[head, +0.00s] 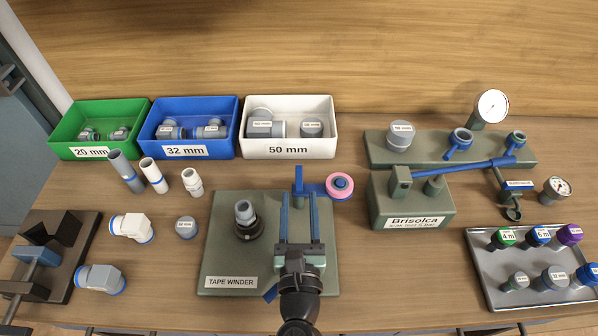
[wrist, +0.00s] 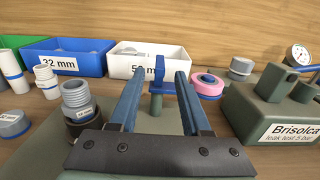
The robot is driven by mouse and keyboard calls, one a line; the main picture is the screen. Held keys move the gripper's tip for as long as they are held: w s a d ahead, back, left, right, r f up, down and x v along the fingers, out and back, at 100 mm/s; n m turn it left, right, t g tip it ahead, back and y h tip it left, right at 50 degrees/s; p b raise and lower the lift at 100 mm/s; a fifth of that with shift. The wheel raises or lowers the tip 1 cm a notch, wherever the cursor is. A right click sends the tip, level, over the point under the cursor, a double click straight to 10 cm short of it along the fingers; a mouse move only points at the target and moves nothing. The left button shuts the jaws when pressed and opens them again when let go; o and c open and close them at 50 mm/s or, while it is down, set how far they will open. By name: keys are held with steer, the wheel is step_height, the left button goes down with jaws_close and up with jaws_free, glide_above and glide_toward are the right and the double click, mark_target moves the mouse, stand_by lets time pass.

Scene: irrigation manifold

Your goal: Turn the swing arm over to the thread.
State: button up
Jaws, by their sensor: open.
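The tape winder (head: 222,262) is a green plate on the bench. Its blue swing arm (head: 312,188) has an upright blue tab (wrist: 160,64) at one end and a pink tape roll (head: 339,194) at its right end. The grey threaded fitting (head: 243,210) stands upright in a dark holder on the plate's left, apart from the roll; it also shows in the wrist view (wrist: 76,94). My gripper (head: 298,198) is open and empty over the plate. In the wrist view, the tab shows between its two fingers (wrist: 161,76), near the tips; contact cannot be told.
The green Brisolca test block (head: 410,217) with a blue lever stands right of the roll. Green (head: 62,134), blue (head: 236,106) and white (head: 333,120) bins stand behind. Loose fittings lie left; a grey tray (head: 490,277) of caps is at right.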

mark_target(299, 167)
steer(key=shift+w, duration=3.15)
jaws_close()
